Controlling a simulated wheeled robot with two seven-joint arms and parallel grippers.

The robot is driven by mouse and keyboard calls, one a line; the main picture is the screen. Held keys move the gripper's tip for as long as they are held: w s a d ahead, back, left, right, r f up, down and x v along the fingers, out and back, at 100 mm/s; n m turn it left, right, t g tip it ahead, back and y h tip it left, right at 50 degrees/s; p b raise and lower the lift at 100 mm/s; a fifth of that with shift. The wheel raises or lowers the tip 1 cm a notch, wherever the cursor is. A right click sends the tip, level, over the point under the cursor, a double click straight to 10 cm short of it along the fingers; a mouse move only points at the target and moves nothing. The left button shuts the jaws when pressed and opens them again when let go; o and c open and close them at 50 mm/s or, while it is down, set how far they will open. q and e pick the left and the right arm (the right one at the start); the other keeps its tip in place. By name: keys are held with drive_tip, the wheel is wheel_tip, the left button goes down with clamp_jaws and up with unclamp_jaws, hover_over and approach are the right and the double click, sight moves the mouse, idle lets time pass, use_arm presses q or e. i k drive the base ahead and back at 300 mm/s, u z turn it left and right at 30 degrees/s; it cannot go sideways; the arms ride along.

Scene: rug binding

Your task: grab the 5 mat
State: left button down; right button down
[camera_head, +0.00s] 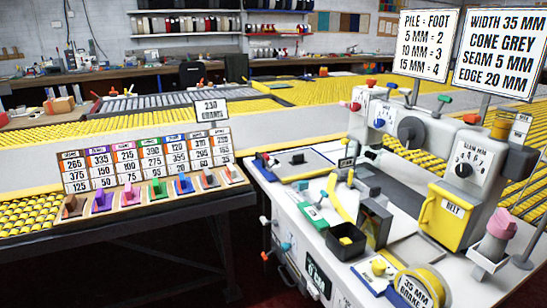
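I cannot make out any mat marked 5. A rack of number cards (145,157) stands left of centre, with several small coloured blocks in front, such as a purple block (102,201), a green block (158,188) and a blue block (184,184). A sign (212,111) above it reads 230 grams. The pile and foot sign (424,43) at upper right lists 5 mm = 2. Neither of my grippers shows in this view.
A white binding machine (470,165) with dials fills the right side. On its bench are a black bin (345,240) and a yellow roll (419,288) marked 35 mm. A second sign (498,52) reads width 35 mm, cone grey. Yellow roller conveyors (130,125) lie behind.

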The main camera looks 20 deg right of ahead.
sight(303, 163)
drive_tip(key=u, duration=0.35)
drive_tip(key=i, duration=1)
drive_tip(key=u, duration=0.15)
